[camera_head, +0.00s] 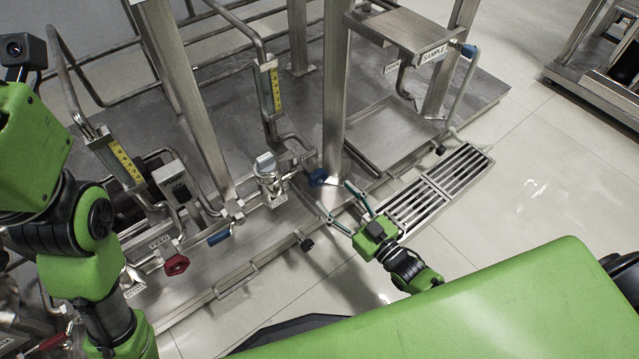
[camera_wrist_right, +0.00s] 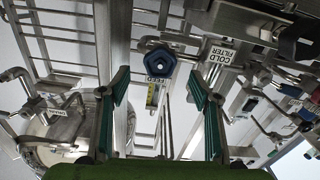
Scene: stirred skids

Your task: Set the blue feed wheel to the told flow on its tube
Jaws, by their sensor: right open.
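The blue feed wheel (camera_head: 318,177) sits low on the skid piping, just beyond my right gripper (camera_head: 336,196). In the right wrist view the blue wheel (camera_wrist_right: 160,62) shows between and beyond the spread fingers (camera_wrist_right: 157,80), and I see no contact. My right gripper is open and empty. A tube with a yellow scale (camera_head: 272,88) stands up and left of the wheel. The scale reading is too small to tell. My left arm enters at left; its gripper is out of view.
A steel post (camera_head: 335,90) rises close behind the blue wheel. A second scaled tube (camera_head: 122,160), a red wheel (camera_head: 176,264) and a blue lever (camera_head: 218,238) stand to the left. A floor grate (camera_head: 435,188) lies right of my gripper. Open floor (camera_head: 540,180) extends further right.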

